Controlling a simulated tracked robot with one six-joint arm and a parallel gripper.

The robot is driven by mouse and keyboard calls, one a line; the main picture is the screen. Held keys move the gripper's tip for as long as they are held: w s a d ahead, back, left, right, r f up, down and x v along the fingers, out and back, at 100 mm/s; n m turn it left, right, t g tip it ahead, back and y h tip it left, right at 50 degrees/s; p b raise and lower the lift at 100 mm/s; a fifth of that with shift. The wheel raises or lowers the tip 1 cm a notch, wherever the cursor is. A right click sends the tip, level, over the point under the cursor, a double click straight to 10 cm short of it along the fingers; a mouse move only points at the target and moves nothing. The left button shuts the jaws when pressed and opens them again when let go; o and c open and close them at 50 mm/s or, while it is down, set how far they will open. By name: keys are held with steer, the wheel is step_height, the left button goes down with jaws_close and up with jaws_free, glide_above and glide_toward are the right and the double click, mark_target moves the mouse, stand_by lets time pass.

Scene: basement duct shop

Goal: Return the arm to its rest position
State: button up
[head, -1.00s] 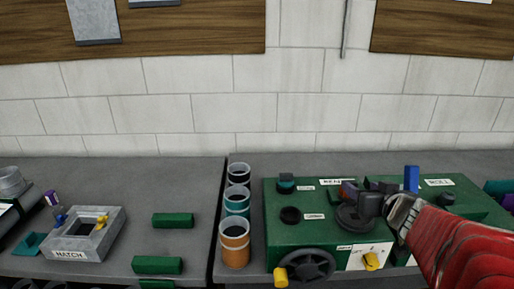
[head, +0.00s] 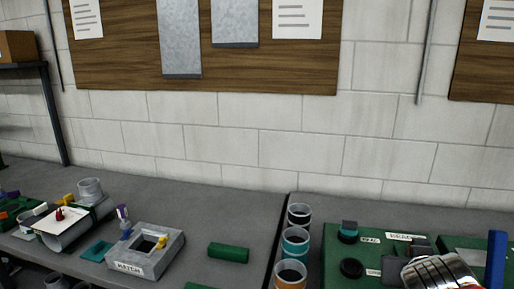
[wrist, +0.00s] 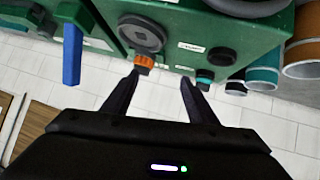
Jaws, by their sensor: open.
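My gripper (wrist: 160,88) shows in the wrist view with its two dark fingers spread and nothing between them. The wrist picture is upside down, with the wall low in it. Beyond the fingertips is a green machine (wrist: 225,25) with an orange part (wrist: 144,62), a round grey part and dark and teal knobs. In the head view, part of my arm's end shows at the bottom right, in front of the same green machine (head: 335,262). The fingers are not clear there.
A blue upright bar (head: 495,260) stands right of my arm; it also shows in the wrist view (wrist: 72,52). Several cups, one of them teal (head: 295,241), stand left of the machine. A grey block labelled HATCH (head: 125,262) and a green block (head: 228,253) lie on the left bench.

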steer(key=s+a+f+n+g+y, duration=0.2)
steer(key=s+a, duration=0.3)
steer(key=a, duration=0.3)
steer(key=s+a+f+n+g+y, duration=0.1)
steer(key=s+a+f+g+y, duration=0.1)
steer(key=s+a, duration=0.3)
steer(key=a+f+y, duration=0.1)
steer(key=a, duration=0.3)
steer(key=shift+s+a+f+n, duration=0.15)
steer(key=shift+s+f+n, duration=0.2)
steer(key=shift+s+n, duration=0.05)
